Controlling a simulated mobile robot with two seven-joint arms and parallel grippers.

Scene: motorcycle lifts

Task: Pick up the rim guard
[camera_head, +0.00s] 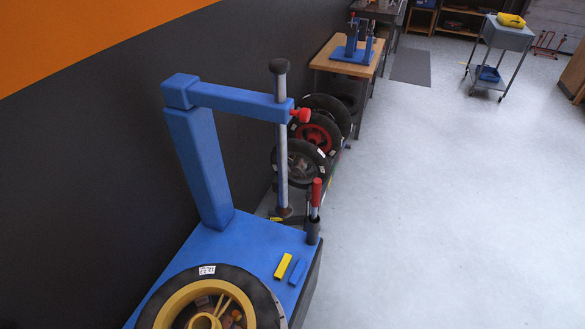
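A small yellow bar (283,266) and a small blue bar (298,271) lie side by side on the blue top of a tire-changing machine (232,243), near its right edge. Either may be the rim guard; I cannot tell which from this view. A tire with a yellow rim (270,303) lies flat on the machine just in front of them, cut off by the bottom edge. Neither of my grippers is in view.
The machine's blue post and arm (205,160) rise behind the bars. A red-handled lever (316,200) stands at the right corner. Several tires (300,160) stand along the wall beyond, before a wooden bench (345,65). The floor (450,200) at right is clear; a grey cart (508,38) stands far back.

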